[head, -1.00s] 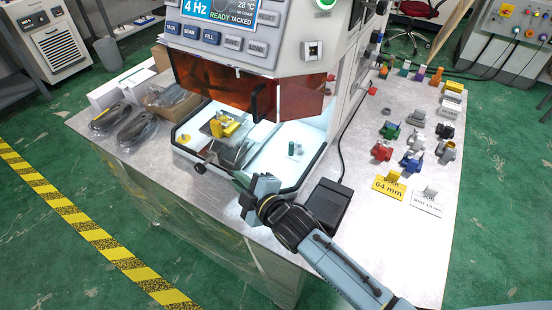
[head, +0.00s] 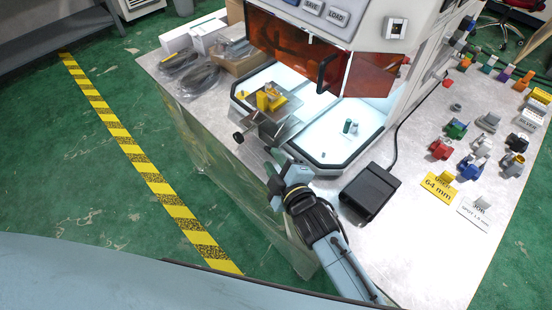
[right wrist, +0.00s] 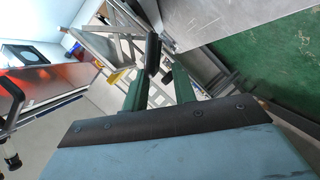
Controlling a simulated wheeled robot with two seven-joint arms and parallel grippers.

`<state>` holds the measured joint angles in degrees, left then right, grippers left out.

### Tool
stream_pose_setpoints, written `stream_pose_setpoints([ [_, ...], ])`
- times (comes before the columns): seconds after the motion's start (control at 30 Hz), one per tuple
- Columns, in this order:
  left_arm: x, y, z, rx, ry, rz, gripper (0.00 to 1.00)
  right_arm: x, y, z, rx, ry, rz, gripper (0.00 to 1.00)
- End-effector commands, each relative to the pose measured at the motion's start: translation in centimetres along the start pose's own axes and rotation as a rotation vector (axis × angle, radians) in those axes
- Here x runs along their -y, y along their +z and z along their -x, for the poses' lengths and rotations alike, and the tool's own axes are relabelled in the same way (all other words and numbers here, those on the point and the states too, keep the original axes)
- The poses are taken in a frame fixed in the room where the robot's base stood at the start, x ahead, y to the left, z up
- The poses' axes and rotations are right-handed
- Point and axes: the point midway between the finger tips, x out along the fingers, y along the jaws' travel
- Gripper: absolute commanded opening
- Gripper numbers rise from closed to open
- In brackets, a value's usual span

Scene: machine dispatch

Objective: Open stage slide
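The stage slide is a grey metal plate (head: 281,127) at the open front of the white-lit machine chamber, with a yellow fixture (head: 268,99) on it. A dark round knob (head: 238,137) sticks out at its front left. My right gripper (head: 271,166) is just outside the chamber's front rim, close to the slide's front edge. In the right wrist view its two green fingers (right wrist: 158,82) stand apart. A black bar (right wrist: 153,52) shows beyond and between the fingertips; contact cannot be told. My left gripper is not in view.
Amber shields (head: 325,62) hang above the chamber. A black pedal box (head: 369,191) sits right of my right arm. Coloured parts and a yellow 64 mm card (head: 437,188) lie on the right of the table. Bagged items and boxes (head: 190,72) stand at left.

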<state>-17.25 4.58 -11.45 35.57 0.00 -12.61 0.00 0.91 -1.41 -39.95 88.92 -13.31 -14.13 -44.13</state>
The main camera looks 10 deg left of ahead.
Motion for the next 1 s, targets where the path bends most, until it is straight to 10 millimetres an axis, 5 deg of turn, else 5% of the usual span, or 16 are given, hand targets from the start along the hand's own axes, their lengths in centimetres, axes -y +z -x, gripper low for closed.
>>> stream_pose_setpoints([
  [0.47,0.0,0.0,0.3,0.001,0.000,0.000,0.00,-0.4,0.0,1.1,-0.002,0.007,0.002,0.32],
  [1.0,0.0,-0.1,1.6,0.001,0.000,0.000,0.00,-0.1,0.0,11.8,-0.001,0.003,0.001,0.32],
])
